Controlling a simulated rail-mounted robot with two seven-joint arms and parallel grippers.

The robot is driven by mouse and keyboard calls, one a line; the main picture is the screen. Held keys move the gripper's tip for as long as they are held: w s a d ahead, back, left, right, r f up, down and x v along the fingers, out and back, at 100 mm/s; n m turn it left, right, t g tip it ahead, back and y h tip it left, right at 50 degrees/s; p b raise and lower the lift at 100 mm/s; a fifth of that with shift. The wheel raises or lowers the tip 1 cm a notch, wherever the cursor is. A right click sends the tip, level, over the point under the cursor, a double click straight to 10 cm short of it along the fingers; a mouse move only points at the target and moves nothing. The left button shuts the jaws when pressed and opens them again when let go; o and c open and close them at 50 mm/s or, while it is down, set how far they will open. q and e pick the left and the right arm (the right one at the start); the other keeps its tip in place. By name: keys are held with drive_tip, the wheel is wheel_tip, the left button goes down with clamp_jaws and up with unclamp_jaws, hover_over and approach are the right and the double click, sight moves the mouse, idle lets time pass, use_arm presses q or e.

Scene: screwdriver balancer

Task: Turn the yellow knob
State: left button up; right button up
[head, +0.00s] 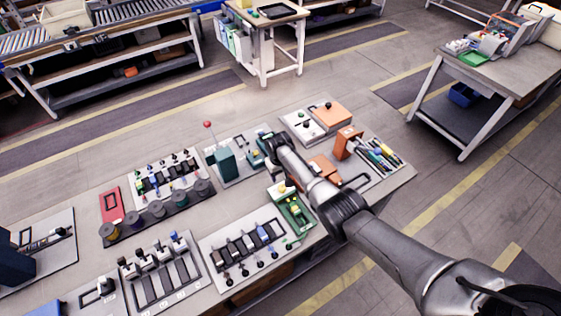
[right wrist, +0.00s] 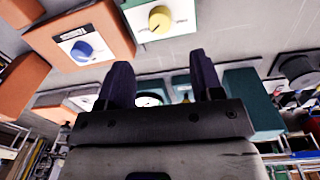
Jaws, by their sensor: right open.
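The yellow knob (right wrist: 160,18) shows at the top of the right wrist view, on the white face of a green-edged box. My right gripper (right wrist: 160,82) is open, with nothing visible between its two dark fingers. In that picture the knob lies beyond the fingertips, apart from them. In the head view my right gripper (head: 270,148) hangs over the back middle of the workbench (head: 222,200). My left gripper is not in view.
An orange box with a blue knob (right wrist: 82,50) sits beside the yellow knob's box. A teal block (head: 222,163) with a red-topped lever stands left of my right gripper. A green fixture (head: 292,210) lies under my right arm. Spools and switch panels crowd the bench's left.

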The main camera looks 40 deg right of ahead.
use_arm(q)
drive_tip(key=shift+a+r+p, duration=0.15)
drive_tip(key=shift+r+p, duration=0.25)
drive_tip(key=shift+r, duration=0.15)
use_arm(e)
drive_tip(key=shift+a+r, duration=0.1)
drive_tip(key=shift+r, duration=2.05)
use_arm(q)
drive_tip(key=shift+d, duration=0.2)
use_arm(e)
drive_tip(key=shift+f, duration=0.1)
